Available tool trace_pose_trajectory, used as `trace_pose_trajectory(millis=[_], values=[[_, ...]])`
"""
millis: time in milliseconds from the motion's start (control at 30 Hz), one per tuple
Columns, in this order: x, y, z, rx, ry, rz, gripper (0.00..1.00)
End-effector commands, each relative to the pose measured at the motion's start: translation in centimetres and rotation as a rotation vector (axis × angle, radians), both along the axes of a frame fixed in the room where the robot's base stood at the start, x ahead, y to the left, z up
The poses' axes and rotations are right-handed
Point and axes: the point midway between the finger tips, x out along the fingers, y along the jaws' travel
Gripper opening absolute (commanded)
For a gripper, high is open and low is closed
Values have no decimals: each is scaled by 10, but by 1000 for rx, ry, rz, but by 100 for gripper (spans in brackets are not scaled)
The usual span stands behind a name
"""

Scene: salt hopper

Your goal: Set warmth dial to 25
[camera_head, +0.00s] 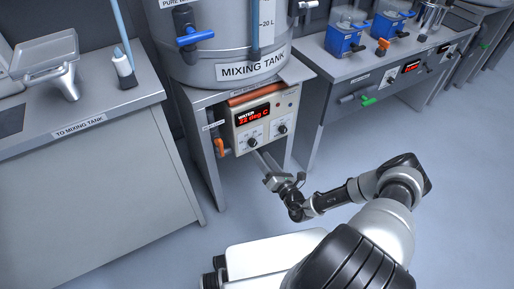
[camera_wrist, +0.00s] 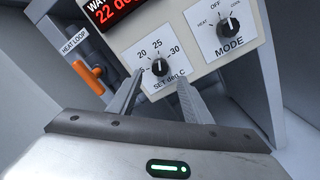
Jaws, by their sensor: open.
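The warmth dial (camera_wrist: 160,67), a black knob marked SET deg C, sits on a white plate with 20, 25 and 30 around its top. Its pale mark points roughly upward; the exact value is too small to read surely. In the head view the dial (camera_head: 253,142) is below the red display (camera_head: 254,117). My gripper (camera_wrist: 159,82) is open, one finger at each side of the dial from below; I cannot tell whether they touch it. In the head view my gripper (camera_head: 263,160) is just below the dial.
The display (camera_wrist: 112,10) reads about 22 in the wrist view. The MODE knob (camera_wrist: 229,25) is right of the dial. An orange HEAT LOOP valve handle (camera_wrist: 88,76) is at left. The mixing tank (camera_head: 225,50) stands above the panel. Floor in front is clear.

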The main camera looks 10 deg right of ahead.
Motion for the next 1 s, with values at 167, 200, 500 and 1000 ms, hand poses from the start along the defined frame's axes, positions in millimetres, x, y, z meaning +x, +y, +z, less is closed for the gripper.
trace_pose_trajectory(millis=[167,200,500,1000], values=[[-44,-15,2,0,2,-2,45],[-53,-18,2,2,3,-4,45],[-99,-32,1,1,1,-1,45],[-107,-35,0,1,1,-1,45]])
